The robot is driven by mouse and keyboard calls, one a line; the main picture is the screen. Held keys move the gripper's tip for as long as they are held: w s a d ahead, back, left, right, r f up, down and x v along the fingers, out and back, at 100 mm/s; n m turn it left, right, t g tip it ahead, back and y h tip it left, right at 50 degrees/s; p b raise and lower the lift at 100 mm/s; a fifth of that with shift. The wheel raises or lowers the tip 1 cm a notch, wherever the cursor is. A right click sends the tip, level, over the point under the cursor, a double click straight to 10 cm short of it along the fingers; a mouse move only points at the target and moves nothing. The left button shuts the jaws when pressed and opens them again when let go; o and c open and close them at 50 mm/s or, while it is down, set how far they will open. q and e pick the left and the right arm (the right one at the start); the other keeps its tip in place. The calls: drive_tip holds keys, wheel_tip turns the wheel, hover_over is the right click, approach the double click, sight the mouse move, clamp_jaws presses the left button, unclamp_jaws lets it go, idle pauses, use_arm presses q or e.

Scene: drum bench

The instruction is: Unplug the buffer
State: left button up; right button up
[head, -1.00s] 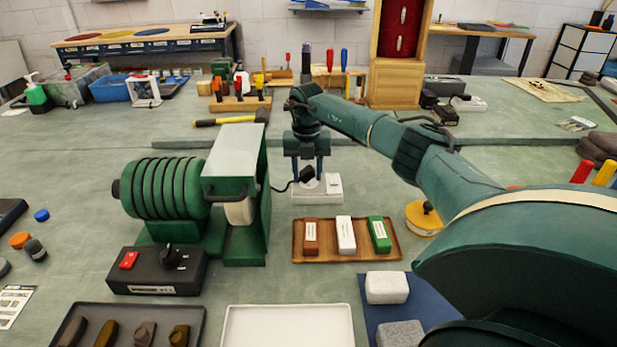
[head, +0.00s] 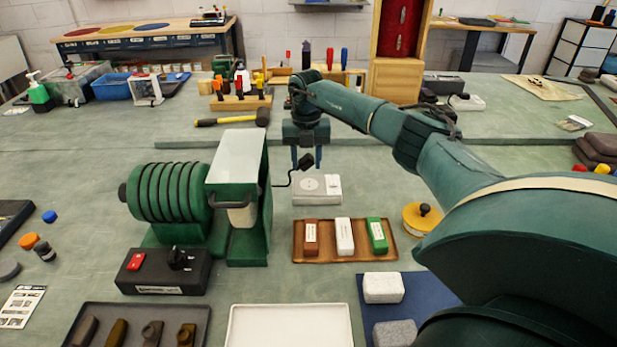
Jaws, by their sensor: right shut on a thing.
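The green buffer (head: 165,203) stands left of centre, with a ribbed drum, a grey-topped housing and a black switch box (head: 161,271) with a red button in front. Its black cord runs from the housing's right side to a black plug (head: 306,161). My right gripper (head: 307,160) is shut on the plug, fingers pointing down. The plug is raised and apart from the white socket block (head: 318,189) on the bench, whose round socket faces up, uncovered. My left gripper is out of view.
A wooden tray (head: 297,256) with brown, white and green bars lies in front of the socket block. A yellow tin (head: 421,218) stands to its right. A hammer (head: 232,118) and tool rack lie behind. Trays line the front edge.

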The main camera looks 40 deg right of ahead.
sight(307, 158)
drive_tip(key=shift+r+p, duration=0.45)
drive_tip(key=shift+r, duration=0.2)
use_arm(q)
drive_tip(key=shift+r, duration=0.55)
use_arm(e)
drive_tip(key=o, duration=1.3)
drive_tip(key=shift+o, duration=0.2)
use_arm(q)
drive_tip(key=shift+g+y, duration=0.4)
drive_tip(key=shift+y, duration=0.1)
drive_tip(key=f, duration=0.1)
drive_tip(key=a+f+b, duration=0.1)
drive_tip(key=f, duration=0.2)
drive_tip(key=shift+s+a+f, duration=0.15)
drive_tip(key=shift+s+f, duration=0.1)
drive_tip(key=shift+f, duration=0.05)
use_arm(e)
wheel_tip(307, 158, up, 13)
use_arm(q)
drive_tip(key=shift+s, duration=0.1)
use_arm(e)
drive_tip(key=shift+s, duration=0.1)
